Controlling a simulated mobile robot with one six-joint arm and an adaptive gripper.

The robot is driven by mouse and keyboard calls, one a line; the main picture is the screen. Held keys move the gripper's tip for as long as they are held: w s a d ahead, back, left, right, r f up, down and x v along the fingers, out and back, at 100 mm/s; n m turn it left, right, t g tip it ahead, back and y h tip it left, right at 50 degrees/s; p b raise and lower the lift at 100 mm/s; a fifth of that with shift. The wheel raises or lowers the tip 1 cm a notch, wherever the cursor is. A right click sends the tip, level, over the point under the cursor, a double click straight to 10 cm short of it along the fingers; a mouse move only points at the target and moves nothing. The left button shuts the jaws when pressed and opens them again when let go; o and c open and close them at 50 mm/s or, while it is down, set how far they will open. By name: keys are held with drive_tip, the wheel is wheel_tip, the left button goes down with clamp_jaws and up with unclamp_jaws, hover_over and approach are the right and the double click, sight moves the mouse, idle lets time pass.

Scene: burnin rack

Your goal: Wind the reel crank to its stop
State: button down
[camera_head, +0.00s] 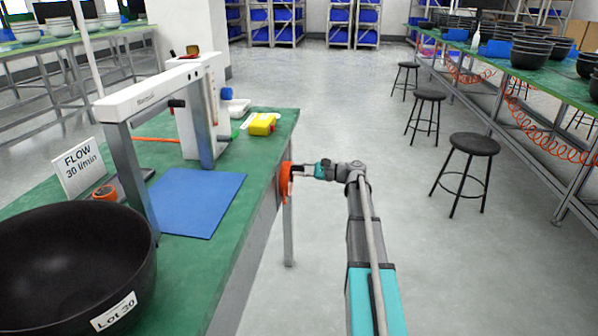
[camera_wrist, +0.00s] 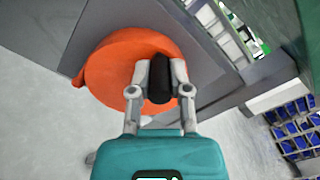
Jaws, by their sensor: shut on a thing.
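The orange reel (camera_head: 285,179) is mounted on the side of the green-topped bench, below its right edge. In the wrist view the orange reel (camera_wrist: 115,62) is a large round disc against a grey panel. A black crank handle (camera_wrist: 160,80) stands out from the reel's face. My gripper (camera_wrist: 160,92) has its two fingers closed on either side of this handle. In the head view my gripper (camera_head: 298,172) reaches the reel from the right, and the handle itself is hidden there. The crank's stop cannot be made out.
The green bench (camera_head: 228,262) carries a blue mat (camera_head: 196,203), a white frame (camera_head: 150,92), a yellow item (camera_head: 262,124) and a large black bowl (camera_head: 60,262). Black stools (camera_head: 474,144) stand to the right. The floor between them and the bench is clear.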

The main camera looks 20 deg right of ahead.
drive_tip(key=shift+w+d+m, duration=0.15)
drive_tip(key=shift+m, duration=0.35)
drive_tip(key=c, duration=0.6)
unclamp_jaws()
drive_tip(key=shift+d, duration=0.1)
drive_tip(key=v, duration=1.1)
drive_tip(key=shift+s+d, duration=0.25)
drive_tip(key=shift+s, duration=0.1)
drive_tip(key=shift+s, duration=0.1)
